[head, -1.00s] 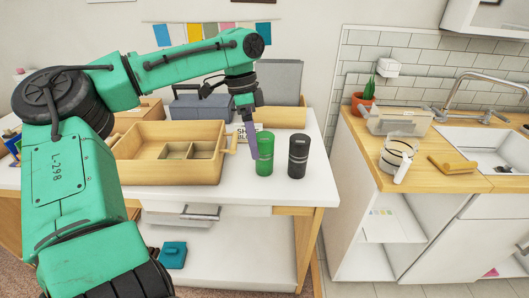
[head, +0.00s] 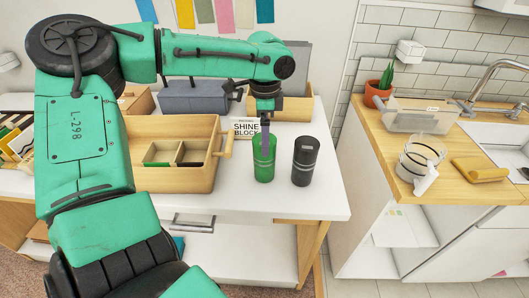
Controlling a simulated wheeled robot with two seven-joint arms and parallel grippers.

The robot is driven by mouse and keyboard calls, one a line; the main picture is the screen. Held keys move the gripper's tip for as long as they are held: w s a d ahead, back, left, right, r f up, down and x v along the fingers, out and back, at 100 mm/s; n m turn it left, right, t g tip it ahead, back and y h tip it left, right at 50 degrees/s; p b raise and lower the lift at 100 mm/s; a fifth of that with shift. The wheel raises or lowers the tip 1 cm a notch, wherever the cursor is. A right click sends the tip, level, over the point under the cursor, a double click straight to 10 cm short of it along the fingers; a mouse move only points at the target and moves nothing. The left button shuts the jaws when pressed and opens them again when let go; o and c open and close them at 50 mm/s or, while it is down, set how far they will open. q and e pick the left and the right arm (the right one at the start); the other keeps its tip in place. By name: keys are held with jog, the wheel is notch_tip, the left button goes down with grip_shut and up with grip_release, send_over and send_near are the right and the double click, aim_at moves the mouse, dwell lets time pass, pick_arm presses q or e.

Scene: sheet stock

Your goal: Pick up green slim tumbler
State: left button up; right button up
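The green slim tumbler (head: 264,168) stands upright on the white table, left of a black tumbler (head: 305,161). My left gripper (head: 265,140) points straight down at the green tumbler's top. A purple finger overlaps the tumbler's rim and upper side. The fingers line up with the camera's sight line, so I cannot tell how far apart they are or whether they touch the tumbler. My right gripper is not in view.
A wooden box with compartments (head: 150,182) is left of the tumblers. A "SHINE BLOCK" box (head: 244,127) and a grey toolbox (head: 192,99) stand behind. The white table (head: 290,204) is clear in front. A counter with a glass jug (head: 412,158) is at right.

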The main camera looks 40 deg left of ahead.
aim_at(264, 159)
pick_arm(q)
notch_tip(264, 159, down, 5)
jog(key=shift+s+f+p, duration=0.1)
jog(key=shift+f+p, duration=0.1)
jog(key=shift+p, duration=0.3)
jog(key=c, duration=1.4)
jog(key=shift+c, duration=0.4)
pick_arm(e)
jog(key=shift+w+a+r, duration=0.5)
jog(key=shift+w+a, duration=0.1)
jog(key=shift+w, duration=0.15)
pick_arm(q)
jog(key=shift+r, duration=0.1)
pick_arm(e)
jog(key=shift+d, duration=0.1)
